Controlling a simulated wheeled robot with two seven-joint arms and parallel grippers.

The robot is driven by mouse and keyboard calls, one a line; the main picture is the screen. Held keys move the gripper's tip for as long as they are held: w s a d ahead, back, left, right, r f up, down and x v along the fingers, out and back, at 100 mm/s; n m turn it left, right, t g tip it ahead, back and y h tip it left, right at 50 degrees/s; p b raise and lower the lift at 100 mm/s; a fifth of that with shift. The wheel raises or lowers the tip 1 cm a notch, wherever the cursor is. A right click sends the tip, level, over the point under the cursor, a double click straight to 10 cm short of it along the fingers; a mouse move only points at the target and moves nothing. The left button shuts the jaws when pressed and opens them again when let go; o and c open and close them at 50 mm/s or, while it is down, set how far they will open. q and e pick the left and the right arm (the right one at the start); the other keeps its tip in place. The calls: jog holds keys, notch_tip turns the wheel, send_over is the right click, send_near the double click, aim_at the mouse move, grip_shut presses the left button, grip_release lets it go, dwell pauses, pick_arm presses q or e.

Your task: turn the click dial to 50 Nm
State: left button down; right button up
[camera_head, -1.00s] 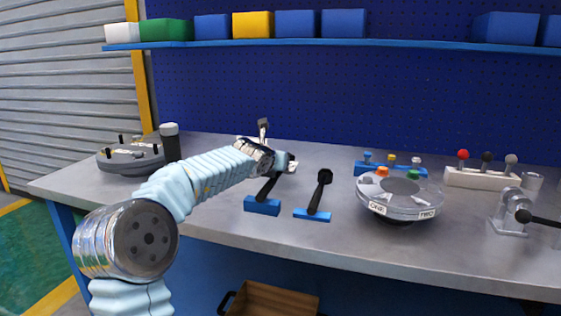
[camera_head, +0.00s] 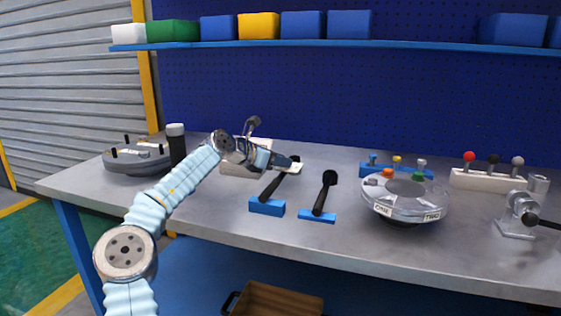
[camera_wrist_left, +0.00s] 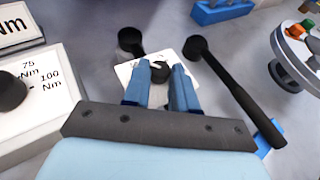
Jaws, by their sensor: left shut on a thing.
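The click dial's white box (camera_wrist_left: 55,105) is at the left of the left wrist view. Its face reads 75 Nm and 100 Nm, beside a black knob (camera_wrist_left: 10,90) cut by the picture edge; no 50 mark shows there. In the head view the box (camera_head: 232,168) is partly hidden behind my arm. My left gripper (camera_head: 288,164) is to the right of the box. In the left wrist view its blue fingers (camera_wrist_left: 159,80) are shut on a small black piece (camera_wrist_left: 160,70) above a white plate (camera_wrist_left: 128,73), away from the box's knob. My right gripper is not in view.
Black-handled tools on blue bases (camera_head: 267,207) (camera_head: 317,216) stand near the gripper. A round flanged shell (camera_head: 404,203) is to the right, with lever blocks (camera_head: 487,180) beyond. A grey round fixture (camera_head: 135,160) is at left. The front bench strip is clear.

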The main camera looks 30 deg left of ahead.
pick_arm(q)
jog(key=shift+f, duration=0.1)
dwell(0.4)
jog(key=c, duration=0.9)
grip_release()
jog(key=b+v, duration=0.2)
jog(key=v, duration=1.1)
jog(key=shift+s+a+r+b, duration=0.2)
jog(key=shift+a+r+b, duration=0.05)
jog(key=shift+a+b, duration=0.15)
